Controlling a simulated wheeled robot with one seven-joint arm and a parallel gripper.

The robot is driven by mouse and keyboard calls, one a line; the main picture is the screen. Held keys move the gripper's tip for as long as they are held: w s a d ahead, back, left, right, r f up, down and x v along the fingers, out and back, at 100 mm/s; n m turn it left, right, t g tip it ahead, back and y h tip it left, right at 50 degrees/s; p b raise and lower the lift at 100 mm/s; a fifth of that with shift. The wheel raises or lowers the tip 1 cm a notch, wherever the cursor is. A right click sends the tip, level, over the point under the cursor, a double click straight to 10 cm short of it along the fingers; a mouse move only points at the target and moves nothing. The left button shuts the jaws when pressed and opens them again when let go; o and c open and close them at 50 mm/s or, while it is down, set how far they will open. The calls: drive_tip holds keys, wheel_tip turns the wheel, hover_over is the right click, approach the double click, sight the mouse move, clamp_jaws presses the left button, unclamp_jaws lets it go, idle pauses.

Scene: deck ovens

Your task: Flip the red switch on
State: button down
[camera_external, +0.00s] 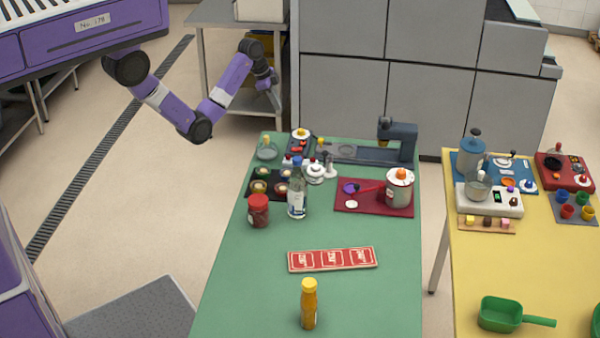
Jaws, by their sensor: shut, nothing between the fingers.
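I cannot make out for certain which thing is the red switch. A red unit (565,171) with a black round part stands on the yellow table at the far right. My gripper (268,79) is shut and empty. It is in the air beyond the back left edge of the green table, apart from everything on it. Its fingers are small and dark here.
The green table (230,285) holds a red-lidded jar (258,211), a clear bottle (297,192), a pot (399,188) on a dark red mat, a red-and-white panel (332,259) and a yellow bottle (309,304). Its front left is clear. Grey cabinets (340,100) stand behind.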

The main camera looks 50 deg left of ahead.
drive_tip(key=s+d+h, duration=0.1)
drive_tip(key=d, duration=0.5)
drive_tip(key=shift+f, duration=0.35)
drive_tip(key=shift+d+f, duration=0.1)
drive_tip(key=b, duration=0.2)
approach(299, 148)
drive_tip(key=x, duration=0.7)
drive_tip(key=shift+w, duration=0.2)
drive_tip(key=shift+g, duration=0.3)
